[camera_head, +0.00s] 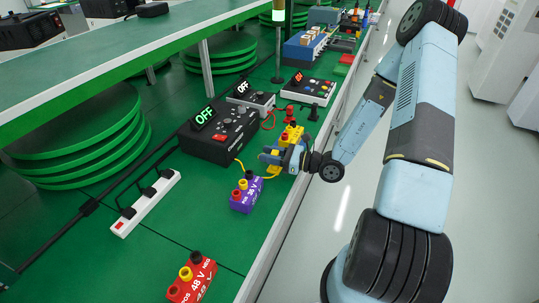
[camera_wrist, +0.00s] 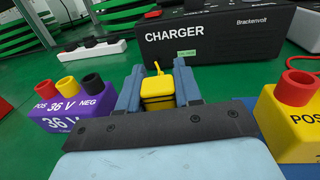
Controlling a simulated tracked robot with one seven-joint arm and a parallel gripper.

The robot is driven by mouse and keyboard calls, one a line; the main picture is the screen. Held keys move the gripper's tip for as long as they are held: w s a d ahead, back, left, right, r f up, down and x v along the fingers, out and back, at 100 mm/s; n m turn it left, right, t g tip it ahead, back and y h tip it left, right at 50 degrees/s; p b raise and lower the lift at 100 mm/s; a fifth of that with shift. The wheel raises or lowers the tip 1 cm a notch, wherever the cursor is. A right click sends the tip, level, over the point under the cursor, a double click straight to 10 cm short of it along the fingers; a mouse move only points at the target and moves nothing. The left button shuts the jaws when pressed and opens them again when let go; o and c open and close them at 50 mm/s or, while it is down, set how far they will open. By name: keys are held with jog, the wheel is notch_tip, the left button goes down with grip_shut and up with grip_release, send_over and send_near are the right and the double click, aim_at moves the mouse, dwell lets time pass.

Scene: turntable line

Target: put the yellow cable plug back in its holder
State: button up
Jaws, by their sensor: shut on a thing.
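The yellow cable plug (camera_wrist: 158,92) is between the two blue fingers of my gripper (camera_wrist: 158,88), which is shut on it. Its thin yellow cable rises from its top in the wrist view and shows left of my gripper (camera_head: 275,158) in the head view (camera_head: 240,166). The gripper is over the green bench near its front edge, in front of the black charger (camera_head: 218,134), which also stands behind the plug in the wrist view (camera_wrist: 215,35). I cannot tell which thing is the plug's holder. The plug's lower part is hidden by my gripper's dark front plate.
A purple 36 V block (camera_head: 246,194) stands left of the gripper in the wrist view. A yellow block (camera_head: 291,134) with a red terminal stands to its right. A red 48 V block (camera_head: 192,278) and a white power strip (camera_head: 146,204) are on the bench.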

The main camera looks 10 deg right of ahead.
jog(key=shift+f, duration=0.4)
dwell(0.8)
jog(key=o, duration=1.1)
